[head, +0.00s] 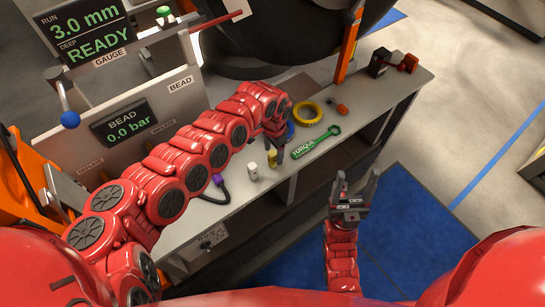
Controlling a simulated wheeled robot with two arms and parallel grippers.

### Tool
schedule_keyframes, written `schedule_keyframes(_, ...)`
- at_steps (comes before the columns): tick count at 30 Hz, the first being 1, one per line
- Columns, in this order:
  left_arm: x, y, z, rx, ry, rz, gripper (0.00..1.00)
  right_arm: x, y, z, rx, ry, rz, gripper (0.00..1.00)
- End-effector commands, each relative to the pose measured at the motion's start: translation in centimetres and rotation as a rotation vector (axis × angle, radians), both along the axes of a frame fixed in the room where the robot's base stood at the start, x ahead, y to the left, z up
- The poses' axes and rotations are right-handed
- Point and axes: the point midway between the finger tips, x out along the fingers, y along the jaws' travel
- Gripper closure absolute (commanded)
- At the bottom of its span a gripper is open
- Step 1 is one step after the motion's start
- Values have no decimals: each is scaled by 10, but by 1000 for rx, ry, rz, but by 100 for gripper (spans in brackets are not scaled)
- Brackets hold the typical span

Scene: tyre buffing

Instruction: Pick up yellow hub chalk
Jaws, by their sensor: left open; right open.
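The yellow hub chalk (272,159) is a small upright yellow piece on the grey bench, partly hidden by my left gripper. My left gripper (275,153) is open and points down at the chalk, with its fingertips right by it. Whether the fingers touch it or stand on both sides of it, I cannot tell. My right gripper (355,182) is open and empty, pointing up in front of the bench over the blue floor mat.
A white cylinder (253,172) stands just left of the chalk. A green torque wrench (316,142), a yellow ring (307,114) and an orange piece (339,106) lie to the right. A gauge panel (125,125) stands at the left and a tyre (285,40) behind.

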Motion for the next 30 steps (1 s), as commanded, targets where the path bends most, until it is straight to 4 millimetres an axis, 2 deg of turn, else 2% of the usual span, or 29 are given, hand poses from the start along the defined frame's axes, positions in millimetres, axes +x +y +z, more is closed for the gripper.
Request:
schedule_keyframes(1,-2,-1,-2,-1,3,-1,30,0,0,8,0,0,0,35)
schedule_keyframes(5,-4,2,-22,-2,6,-1,30,0,0,19,0,0,0,35)
schedule_keyframes(9,-3,2,-39,-2,2,-2,30,0,0,17,0,0,0,35)
schedule_keyframes(13,-2,3,-46,-1,1,0,30,0,0,18,0,0,0,35)
schedule_keyframes(20,-2,3,-47,-1,0,0,32,0,0,17,0,0,0,35)
schedule_keyframes(30,-2,3,-47,-1,0,0,93,0,0,17,0,0,0,35)
